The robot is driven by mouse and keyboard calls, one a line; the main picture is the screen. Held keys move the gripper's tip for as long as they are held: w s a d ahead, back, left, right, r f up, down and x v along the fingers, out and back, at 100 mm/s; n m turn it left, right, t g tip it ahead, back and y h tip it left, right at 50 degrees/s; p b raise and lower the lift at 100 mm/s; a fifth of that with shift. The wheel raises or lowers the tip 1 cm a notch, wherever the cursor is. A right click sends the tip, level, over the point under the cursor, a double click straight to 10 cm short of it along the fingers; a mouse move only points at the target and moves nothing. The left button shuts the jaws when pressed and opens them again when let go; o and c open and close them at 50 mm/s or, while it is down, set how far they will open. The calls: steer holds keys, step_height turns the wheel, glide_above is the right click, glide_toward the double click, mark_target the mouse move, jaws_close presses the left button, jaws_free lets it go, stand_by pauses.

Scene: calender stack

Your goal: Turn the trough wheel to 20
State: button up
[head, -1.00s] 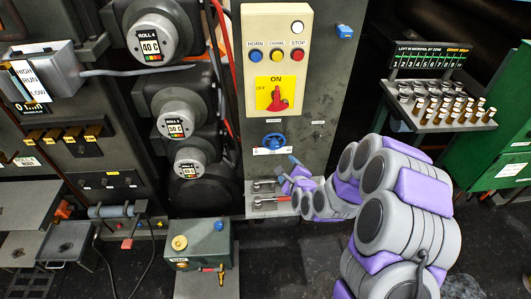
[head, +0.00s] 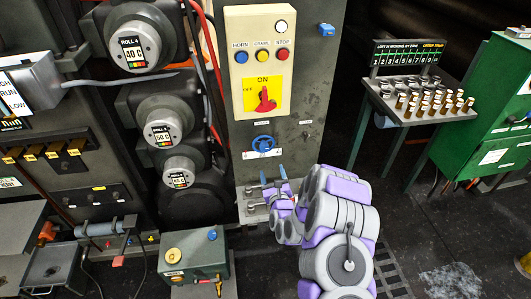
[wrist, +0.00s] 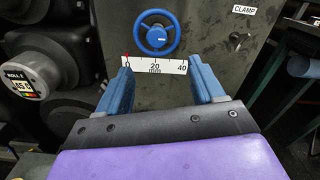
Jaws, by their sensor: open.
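The blue trough wheel (head: 263,143) is mounted on the grey machine column, below the yellow control panel. In the wrist view the wheel (wrist: 154,33) faces me at the top, with a white scale (wrist: 155,65) marked 0, 20 and 40 mm under it. A small red pointer (wrist: 127,57) stands at the 0 end of the scale. My gripper (head: 273,174) is open and empty, just below the wheel, its fingers pointing up toward it. In the wrist view its two blue fingers (wrist: 162,82) are spread below the wheel, with nothing between them.
The panel (head: 260,62) above carries buttons and a red switch (head: 265,101). Rolls with gauges (head: 162,135) stand close on the left. A green box (head: 193,261) sits low in front. A rack of small weights (head: 420,95) and a green cabinet (head: 490,115) are on the right.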

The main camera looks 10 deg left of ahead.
mark_target(264, 148)
steer(key=b+x, duration=0.2)
steer(key=x, duration=0.9)
steer(key=shift+w+a+f, duration=0.15)
steer(key=shift+w+a, duration=0.1)
steer(key=shift+a, duration=0.05)
steer(key=shift+w+a, duration=0.15)
steer(key=shift+w, duration=0.15)
steer(key=shift+w+a+b, duration=0.3)
steer(key=shift+w, duration=0.05)
steer(key=shift+d, duration=0.1)
steer(key=shift+c, duration=0.3)
steer(key=shift+c, duration=0.8)
steer(key=c, duration=0.8)
steer(key=shift+c, duration=0.2)
steer(key=shift+n, duration=0.4)
